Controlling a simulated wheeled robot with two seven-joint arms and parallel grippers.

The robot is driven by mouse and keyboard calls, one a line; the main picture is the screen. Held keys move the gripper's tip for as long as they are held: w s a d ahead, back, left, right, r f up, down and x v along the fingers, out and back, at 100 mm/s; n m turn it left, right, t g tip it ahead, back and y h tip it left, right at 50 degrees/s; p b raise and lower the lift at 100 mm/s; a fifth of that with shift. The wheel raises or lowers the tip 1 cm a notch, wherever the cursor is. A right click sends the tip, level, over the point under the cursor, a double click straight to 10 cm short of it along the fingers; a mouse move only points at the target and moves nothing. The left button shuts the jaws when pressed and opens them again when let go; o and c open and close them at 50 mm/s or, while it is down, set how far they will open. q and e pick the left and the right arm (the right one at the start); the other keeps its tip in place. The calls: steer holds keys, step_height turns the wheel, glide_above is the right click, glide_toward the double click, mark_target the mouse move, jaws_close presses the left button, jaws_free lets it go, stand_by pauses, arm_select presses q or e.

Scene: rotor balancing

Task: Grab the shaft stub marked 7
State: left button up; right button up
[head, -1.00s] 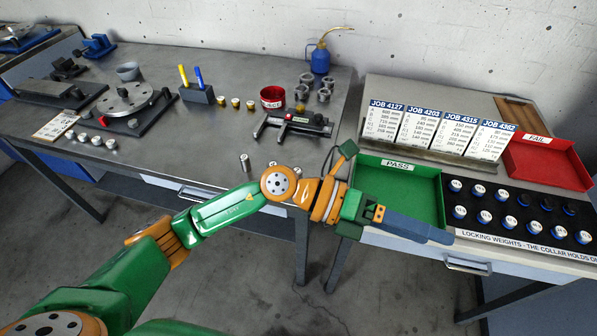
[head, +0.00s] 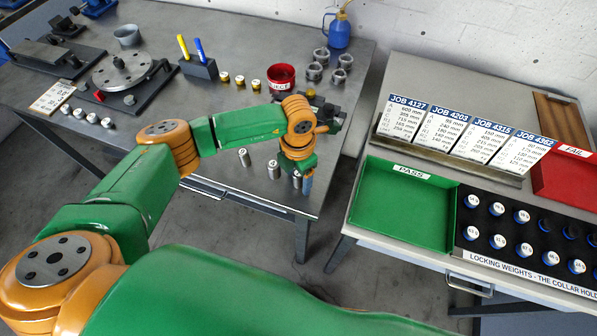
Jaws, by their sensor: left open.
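Small silver shaft stubs stand upright along the front edge of the steel workbench: one on the left (head: 244,157), one in the middle (head: 273,169) and one on the right (head: 297,179) beside my gripper. No number can be read on them, so I cannot tell which is marked 7. My left gripper (head: 305,180) points down at the bench's front right corner, next to the right stub. It is open, with one blue finger showing; the wrist hides the rest. I cannot tell whether the right stub stands between the fingers. My right gripper is out of view.
The steel workbench (head: 215,110) carries a red cup (head: 281,77), a pen block (head: 199,68), several brass pieces and a rotor fixture (head: 122,71). On the right table are a green PASS tray (head: 405,205), a red FAIL tray (head: 570,180), job cards and locking weights.

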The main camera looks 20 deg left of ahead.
arm_select(q)
steer(key=shift+w+f, duration=0.25)
steer(key=shift+f, duration=0.05)
steer(key=shift+s+r, duration=0.1)
steer(key=shift+s, duration=0.05)
steer(key=c, duration=0.9)
jaws_close()
